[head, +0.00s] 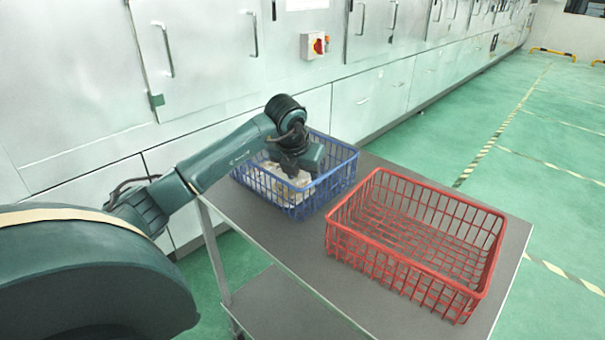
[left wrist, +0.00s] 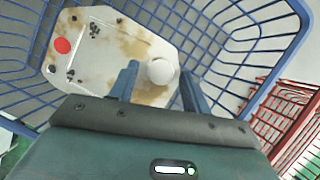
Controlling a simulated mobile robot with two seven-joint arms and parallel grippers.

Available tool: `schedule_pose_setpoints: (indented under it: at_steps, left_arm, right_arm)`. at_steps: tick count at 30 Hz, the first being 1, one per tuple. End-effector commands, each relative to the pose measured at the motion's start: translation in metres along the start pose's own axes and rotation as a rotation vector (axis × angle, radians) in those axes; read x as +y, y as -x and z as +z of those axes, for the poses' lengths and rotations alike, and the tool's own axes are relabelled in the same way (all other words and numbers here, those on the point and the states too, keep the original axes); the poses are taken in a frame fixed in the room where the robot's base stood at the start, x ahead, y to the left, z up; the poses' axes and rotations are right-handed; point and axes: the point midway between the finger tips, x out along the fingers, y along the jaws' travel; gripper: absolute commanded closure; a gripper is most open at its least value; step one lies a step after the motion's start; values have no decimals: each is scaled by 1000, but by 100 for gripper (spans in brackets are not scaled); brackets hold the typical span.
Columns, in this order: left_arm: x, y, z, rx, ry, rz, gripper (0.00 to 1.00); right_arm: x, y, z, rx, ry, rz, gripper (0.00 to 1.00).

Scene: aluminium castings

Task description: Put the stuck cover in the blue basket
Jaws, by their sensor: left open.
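The cover (left wrist: 100,52) is a pale, flat piece with cut corners, brown stains, a red dot, small dark marks and a round white knob (left wrist: 160,72). It lies inside the blue basket (head: 342,172), and part of it (head: 290,178) shows in the head view below my gripper. My left gripper (head: 297,172) is over the blue basket. In the left wrist view its two fingers (left wrist: 158,90) are apart, one on each side of the knob. I cannot tell whether they touch it. My right gripper is in neither view.
An empty red basket (head: 480,212) stands to the right of the blue one on the grey cart top (head: 275,240). Grey cabinets (head: 235,110) run behind the cart. The green floor to the right is clear.

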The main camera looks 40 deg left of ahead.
Motion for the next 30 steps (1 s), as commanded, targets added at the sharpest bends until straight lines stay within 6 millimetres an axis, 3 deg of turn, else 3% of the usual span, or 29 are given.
schedule_pose_setpoints:
  at_steps: [7, 15, 21, 30]
  left_arm:
    - [1, 18, 3, -4, -1, 1, 52]
    - [0, 77, 3, -5, -1, 1, 52]
    - [0, 110, 2, -3, 0, 0, 52]
    - [0, 123, 1, 0, 0, 0, 52]
  right_arm:
    - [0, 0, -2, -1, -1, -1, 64]
    - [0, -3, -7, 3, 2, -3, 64]
    - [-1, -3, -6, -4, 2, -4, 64]
    - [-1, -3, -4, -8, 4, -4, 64]
